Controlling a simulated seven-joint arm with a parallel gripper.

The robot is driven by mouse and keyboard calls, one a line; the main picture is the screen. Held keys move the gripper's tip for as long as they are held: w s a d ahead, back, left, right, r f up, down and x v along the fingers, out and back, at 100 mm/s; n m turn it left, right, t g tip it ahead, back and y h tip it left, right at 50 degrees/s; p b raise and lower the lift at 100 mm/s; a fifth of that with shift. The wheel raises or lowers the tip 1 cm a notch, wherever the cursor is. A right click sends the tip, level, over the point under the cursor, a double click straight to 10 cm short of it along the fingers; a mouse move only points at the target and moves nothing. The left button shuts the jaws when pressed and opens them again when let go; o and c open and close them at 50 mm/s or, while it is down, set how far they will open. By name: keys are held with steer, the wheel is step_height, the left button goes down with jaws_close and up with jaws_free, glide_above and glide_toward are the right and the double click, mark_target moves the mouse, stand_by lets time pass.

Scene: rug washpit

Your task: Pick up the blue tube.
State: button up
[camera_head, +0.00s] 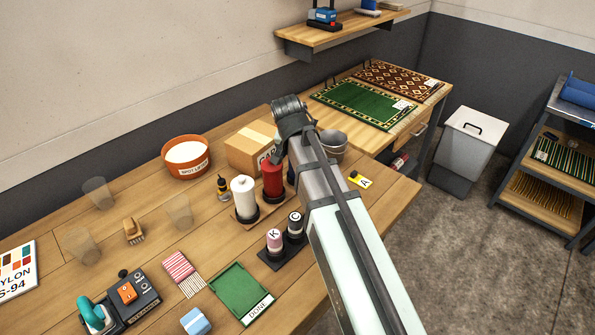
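I cannot make out a loose blue tube for certain. A blue rolled, tube-like thing (581,90) lies on top of the metal rack at the right edge, partly cut off by the frame. My arm reaches up from the bottom right over the wooden table (385,205). Its dark far end (288,110) is above the table's back right part, near the cardboard box. The arm is well left of the rack.
On the table stand a cardboard box (250,147), a white cone spool (244,198), a red cone spool (272,181), an orange bowl (186,157), several clear cups, a green tray (240,290) and a light-blue block (195,321). A white bin (470,140) stands right.

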jaws_close()
stand_by(0.8)
